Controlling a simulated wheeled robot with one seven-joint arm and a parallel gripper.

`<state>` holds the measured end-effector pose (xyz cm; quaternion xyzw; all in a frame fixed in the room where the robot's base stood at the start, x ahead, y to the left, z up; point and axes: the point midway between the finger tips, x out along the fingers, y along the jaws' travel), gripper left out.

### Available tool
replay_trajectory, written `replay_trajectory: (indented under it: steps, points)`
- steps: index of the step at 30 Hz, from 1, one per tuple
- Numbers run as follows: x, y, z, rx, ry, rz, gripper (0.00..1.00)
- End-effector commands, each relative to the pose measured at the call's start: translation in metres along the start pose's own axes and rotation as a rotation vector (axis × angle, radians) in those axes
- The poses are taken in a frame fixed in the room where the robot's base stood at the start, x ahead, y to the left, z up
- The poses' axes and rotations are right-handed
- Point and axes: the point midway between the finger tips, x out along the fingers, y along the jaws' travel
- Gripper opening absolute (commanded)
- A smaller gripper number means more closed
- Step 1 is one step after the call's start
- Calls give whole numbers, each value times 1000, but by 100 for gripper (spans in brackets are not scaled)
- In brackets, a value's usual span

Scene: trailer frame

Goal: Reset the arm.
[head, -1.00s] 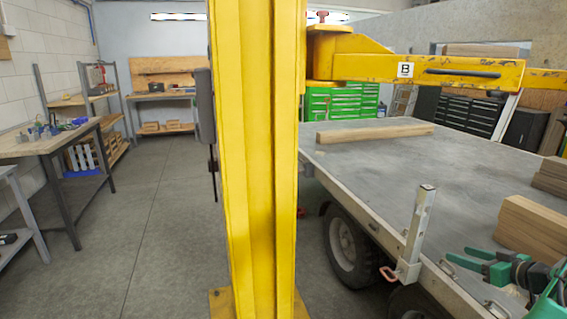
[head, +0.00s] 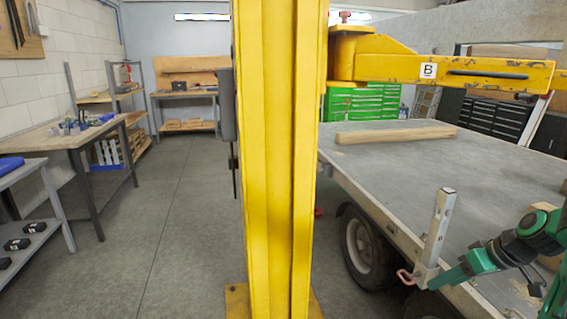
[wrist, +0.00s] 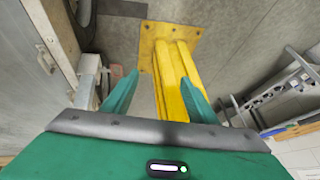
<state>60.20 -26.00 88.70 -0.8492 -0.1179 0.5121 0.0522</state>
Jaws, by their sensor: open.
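My green arm (head: 500,250) shows at the lower right of the head view, over the near edge of the trailer bed (head: 400,165). My gripper (wrist: 158,92) is open in the wrist view, with two green fingers spread apart. Nothing is between them close up. Beyond the fingers, the yellow column (wrist: 172,75) and its base plate stand on the floor, some way off. The fingertips are not clearly made out in the head view.
A yellow column (head: 278,150) stands in front, its boom (head: 440,68) reaching right over the trailer. A post (head: 436,235) rises at the trailer's corner. A timber beam (head: 395,134) lies on the bed. Workbenches (head: 65,138) line the left. The floor (head: 185,210) between is clear.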

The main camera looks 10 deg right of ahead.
Motion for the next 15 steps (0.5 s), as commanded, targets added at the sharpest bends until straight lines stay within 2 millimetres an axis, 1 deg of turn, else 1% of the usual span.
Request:
replay_trajectory:
  steps: [1, 3, 8, 15]
  points:
    - [-7, -15, 3, 12, -49, 15, 53]
    - [-17, -30, 12, 58, -118, 40, 53]
    - [-45, -62, 37, 178, -249, 117, 53]
    - [-95, -103, 78, 406, -366, 257, 53]
